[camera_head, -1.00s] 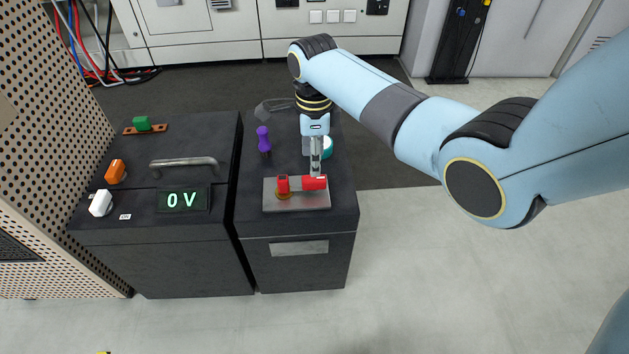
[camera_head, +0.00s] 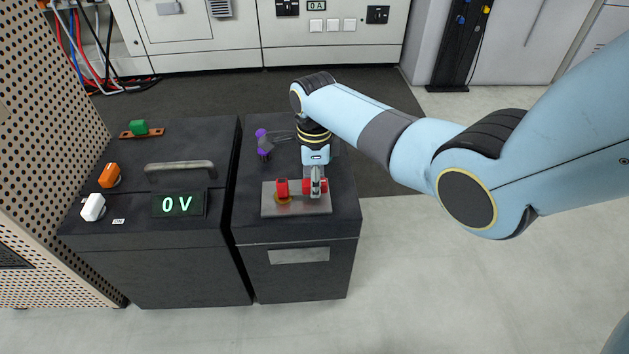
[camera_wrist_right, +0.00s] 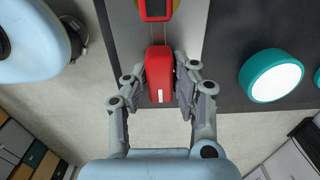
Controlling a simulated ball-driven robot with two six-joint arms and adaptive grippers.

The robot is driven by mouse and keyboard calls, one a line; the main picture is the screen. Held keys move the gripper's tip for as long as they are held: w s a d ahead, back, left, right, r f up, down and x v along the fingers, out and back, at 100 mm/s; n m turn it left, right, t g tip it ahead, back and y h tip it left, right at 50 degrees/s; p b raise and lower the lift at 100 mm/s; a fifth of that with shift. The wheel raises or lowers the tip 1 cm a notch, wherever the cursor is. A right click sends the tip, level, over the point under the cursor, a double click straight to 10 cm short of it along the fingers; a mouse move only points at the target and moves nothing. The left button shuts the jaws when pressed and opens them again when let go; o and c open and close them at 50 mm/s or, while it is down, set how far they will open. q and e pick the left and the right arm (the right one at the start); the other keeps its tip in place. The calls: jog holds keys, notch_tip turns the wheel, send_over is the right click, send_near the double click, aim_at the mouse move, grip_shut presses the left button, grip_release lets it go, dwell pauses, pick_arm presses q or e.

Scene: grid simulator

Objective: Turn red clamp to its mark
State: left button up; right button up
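The red clamp (camera_head: 282,188) sits on a grey metal plate (camera_head: 295,208) on top of the right black cabinet. Its red handle points right in the head view, and a brass-coloured piece shows under its left end. My right gripper (camera_head: 316,188) is down at the handle's outer end. In the right wrist view the red handle (camera_wrist_right: 160,70) lies between the two fingers of the right gripper (camera_wrist_right: 162,88). The fingers are spread on either side of it; firm contact cannot be made out. No mark is clearly visible. My left gripper is out of view.
A purple-handled item (camera_head: 264,152) stands behind the plate. Teal-rimmed round things (camera_wrist_right: 271,76) show in the wrist view. The left cabinet carries a bar handle (camera_head: 180,168), a "0 V" display (camera_head: 178,205), and white, orange and green knobs. A perforated panel (camera_head: 50,120) stands at left.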

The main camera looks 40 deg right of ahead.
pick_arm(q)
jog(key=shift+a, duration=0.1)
pick_arm(e)
grip_shut()
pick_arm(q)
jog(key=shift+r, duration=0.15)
pick_arm(e)
jog(key=n+p, duration=0.2)
jog(key=n, duration=0.1)
jog(key=shift+r, duration=0.15)
jog(key=n+p, duration=0.2)
jog(key=n, duration=0.2)
jog(key=n+p, duration=0.1)
jog(key=n, duration=0.4)
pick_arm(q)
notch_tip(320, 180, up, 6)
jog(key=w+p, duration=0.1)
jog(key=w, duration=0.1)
pick_arm(e)
jog(key=n, duration=0.5)
jog(key=shift+n, duration=0.4)
